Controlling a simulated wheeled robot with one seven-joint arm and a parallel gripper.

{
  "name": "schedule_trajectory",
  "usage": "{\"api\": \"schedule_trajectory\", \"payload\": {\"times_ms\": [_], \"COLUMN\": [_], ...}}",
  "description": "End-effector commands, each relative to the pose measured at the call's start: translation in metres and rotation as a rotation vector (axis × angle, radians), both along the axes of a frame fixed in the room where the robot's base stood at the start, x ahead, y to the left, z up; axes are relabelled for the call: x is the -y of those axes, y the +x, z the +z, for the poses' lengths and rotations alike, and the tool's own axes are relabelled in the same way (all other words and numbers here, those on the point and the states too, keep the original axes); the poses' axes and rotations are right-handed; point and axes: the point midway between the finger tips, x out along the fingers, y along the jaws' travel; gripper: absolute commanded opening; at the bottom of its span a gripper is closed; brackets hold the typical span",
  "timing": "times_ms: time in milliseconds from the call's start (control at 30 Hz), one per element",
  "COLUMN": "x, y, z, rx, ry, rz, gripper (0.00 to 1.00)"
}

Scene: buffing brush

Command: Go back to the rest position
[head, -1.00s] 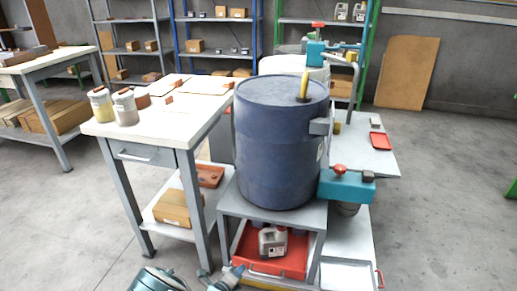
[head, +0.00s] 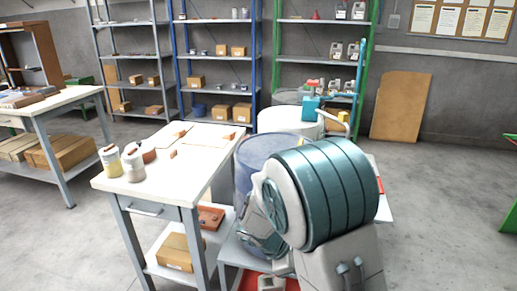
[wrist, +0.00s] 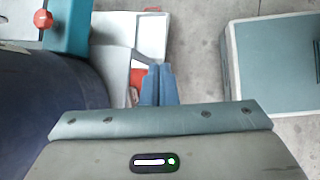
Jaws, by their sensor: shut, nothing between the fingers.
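My gripper (wrist: 159,85) shows in the wrist view with its two blue fingers together and nothing between them. It points down over the space beside the dark blue drum (wrist: 45,125), above a pale surface and the floor. In the head view my large teal arm link rises in front of the drum (head: 262,150) and covers much of it; the gripper itself is hidden there. No brush can be made out clearly in either view.
A white-topped workbench (head: 185,160) with jars (head: 133,160) stands left of the drum. A teal part with a red knob (wrist: 42,19) is near the gripper's left. Shelves (head: 215,65) line the back wall. Grey floor is open at right.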

Motion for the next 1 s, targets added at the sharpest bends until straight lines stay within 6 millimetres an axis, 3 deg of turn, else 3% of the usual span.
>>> {"api": "schedule_trajectory", "payload": {"times_ms": [33,100,600,800,1000], "x": [0.008,0.015,0.044,0.042,0.039], "y": [-0.008,-0.021,-0.119,-0.152,-0.168], "z": [0.028,0.052,0.205,0.247,0.263], "rx": [0.038,0.086,0.409,0.512,0.561], "ry": [0.048,0.113,0.54,0.682,0.756], "rz": [-0.081,-0.195,-0.982,-1.24,-1.372], "gripper": [0.0,0.0,0.0,0.0,0.0]}}
